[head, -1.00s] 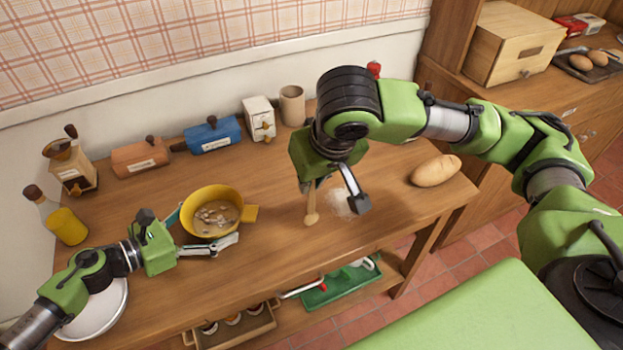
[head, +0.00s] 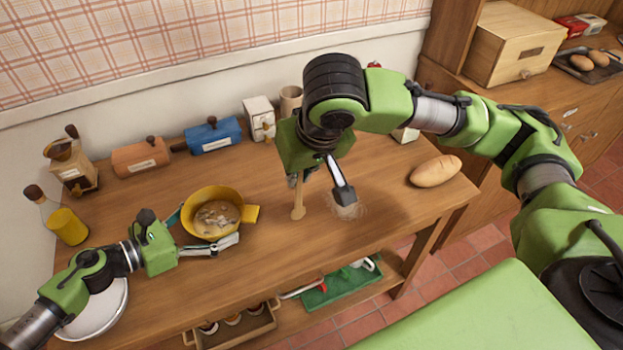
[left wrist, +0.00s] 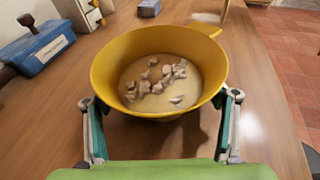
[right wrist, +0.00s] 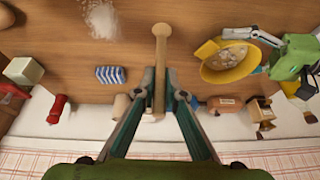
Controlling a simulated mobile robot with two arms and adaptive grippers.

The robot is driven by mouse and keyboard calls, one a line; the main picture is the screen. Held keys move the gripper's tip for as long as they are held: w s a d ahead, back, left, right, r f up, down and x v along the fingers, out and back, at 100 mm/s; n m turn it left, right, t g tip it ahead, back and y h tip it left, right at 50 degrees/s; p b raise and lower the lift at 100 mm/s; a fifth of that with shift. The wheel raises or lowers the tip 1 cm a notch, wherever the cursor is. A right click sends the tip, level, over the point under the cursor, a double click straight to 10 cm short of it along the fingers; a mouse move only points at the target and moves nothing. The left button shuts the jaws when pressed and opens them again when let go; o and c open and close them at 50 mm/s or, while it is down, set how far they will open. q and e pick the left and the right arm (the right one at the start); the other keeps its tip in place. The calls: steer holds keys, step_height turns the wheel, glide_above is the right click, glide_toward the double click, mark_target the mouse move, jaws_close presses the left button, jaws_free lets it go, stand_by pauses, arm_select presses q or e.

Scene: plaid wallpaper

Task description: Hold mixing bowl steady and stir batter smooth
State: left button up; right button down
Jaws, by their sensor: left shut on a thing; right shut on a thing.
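The yellow mixing bowl (head: 187,212) stands on the wooden table at centre left, with pale batter (head: 216,218) and grey-white lumps inside. My left gripper (head: 205,236) is shut on the bowl, with a finger on each side of it, as the left wrist view shows (left wrist: 160,112). My right gripper (head: 318,178) is shut on a wooden spoon (head: 298,208), which hangs down from it to the right of the bowl. The spoon also shows between the fingers in the right wrist view (right wrist: 161,50). The spoon's head is outside the bowl.
White powder (head: 347,207) and a bread loaf (head: 435,171) lie to the right. An orange box (head: 140,158), a blue box (head: 212,134) and a grinder (head: 72,170) line the back. A yellow bottle (head: 66,222) and white plate (head: 95,312) are at left.

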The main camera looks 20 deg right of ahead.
steer(key=w+a+r+t+y, duration=0.1)
steer(key=w+a+r, duration=0.2)
steer(key=a+r, duration=0.3)
steer(key=w+a+r, duration=0.4)
steer(key=a, duration=0.5)
step_height(320, 180, down, 12)
steer(key=shift+s, duration=0.2)
steer(key=shift+f, duration=0.15)
steer(key=shift+s, duration=0.15)
stand_by(0.5)
